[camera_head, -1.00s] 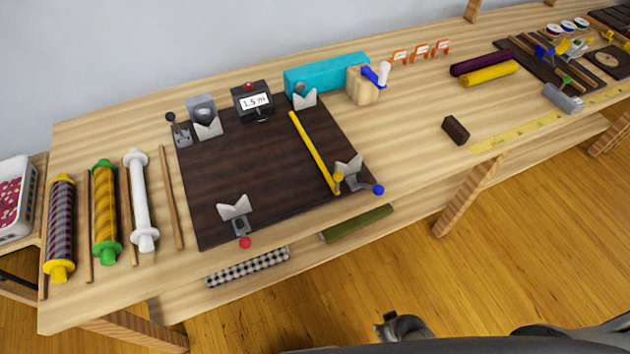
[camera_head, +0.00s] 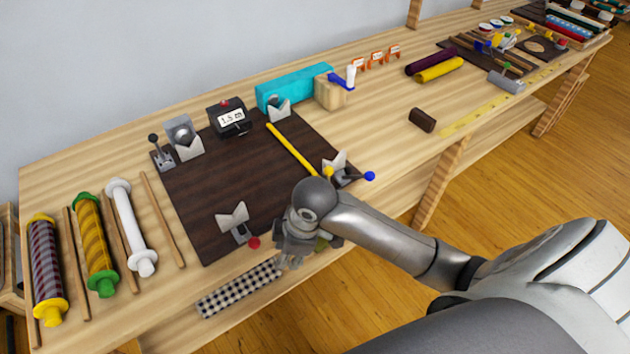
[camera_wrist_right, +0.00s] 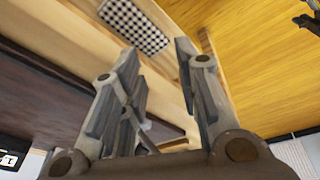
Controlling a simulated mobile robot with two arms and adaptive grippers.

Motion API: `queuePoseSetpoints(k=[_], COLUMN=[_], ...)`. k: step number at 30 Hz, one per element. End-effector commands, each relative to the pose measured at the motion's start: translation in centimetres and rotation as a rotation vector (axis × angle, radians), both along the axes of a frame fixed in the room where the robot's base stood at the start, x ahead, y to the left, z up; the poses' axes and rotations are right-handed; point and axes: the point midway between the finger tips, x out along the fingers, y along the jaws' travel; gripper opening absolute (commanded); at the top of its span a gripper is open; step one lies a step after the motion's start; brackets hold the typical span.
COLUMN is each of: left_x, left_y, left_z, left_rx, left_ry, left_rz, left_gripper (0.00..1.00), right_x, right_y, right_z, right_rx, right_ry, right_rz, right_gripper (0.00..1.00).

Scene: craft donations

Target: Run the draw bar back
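A thin yellow bar (camera_head: 290,150), which I take for the draw bar, lies along the right side of a dark board (camera_head: 225,185) on the bench. Its near end has a yellow knob (camera_head: 328,172) beside a metal V-shaped piece and a blue-knobbed lever (camera_head: 369,176). My right gripper (camera_head: 292,252) is at the bench's front edge, in front of the board and apart from the bar. In the right wrist view its fingers (camera_wrist_right: 157,62) are spread with nothing between them. My right wrist hides part of the board's near right corner. My left gripper is not seen.
A red-knobbed clamp (camera_head: 240,234) stands close left of my right gripper. A grey counter (camera_head: 230,118) and a teal block (camera_head: 295,88) stand behind. Rollers (camera_head: 95,243) lie at left. Bench right of the board is fairly clear.

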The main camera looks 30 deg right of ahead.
Motion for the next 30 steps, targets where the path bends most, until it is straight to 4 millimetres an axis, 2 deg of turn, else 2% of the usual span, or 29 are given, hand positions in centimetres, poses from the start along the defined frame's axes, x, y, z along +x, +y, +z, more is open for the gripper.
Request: queuePoseSetpoints(k=[1,5,8,15,18,23,26,30], left_x=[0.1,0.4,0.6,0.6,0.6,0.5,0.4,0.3], left_y=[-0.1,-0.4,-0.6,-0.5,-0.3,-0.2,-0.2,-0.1], left_z=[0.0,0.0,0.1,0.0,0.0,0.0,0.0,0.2], left_rx=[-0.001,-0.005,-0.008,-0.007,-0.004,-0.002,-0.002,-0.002], left_ry=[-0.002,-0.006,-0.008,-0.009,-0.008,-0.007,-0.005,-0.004], left_rz=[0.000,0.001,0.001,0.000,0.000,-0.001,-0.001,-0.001], left_gripper=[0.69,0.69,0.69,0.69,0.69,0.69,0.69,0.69], right_x=[1.2,3.6,5.7,9.8,10.7,11.4,11.5,11.4], right_y=[-0.8,-2.8,-5.2,-12.2,-14.6,-16.9,-17.4,-17.5], right_z=[0.5,1.8,3.4,9.0,11.3,13.7,14.1,12.9], right_rx=[-0.026,-0.085,-0.138,-0.222,-0.232,-0.230,-0.228,-0.226], right_ry=[-0.002,0.017,0.041,0.107,0.127,0.144,0.148,0.153], right_rz=[0.038,0.146,0.223,0.326,0.342,0.351,0.354,0.355], right_gripper=[0.30,0.30,0.30,0.30,0.30,0.30,0.30,0.30])
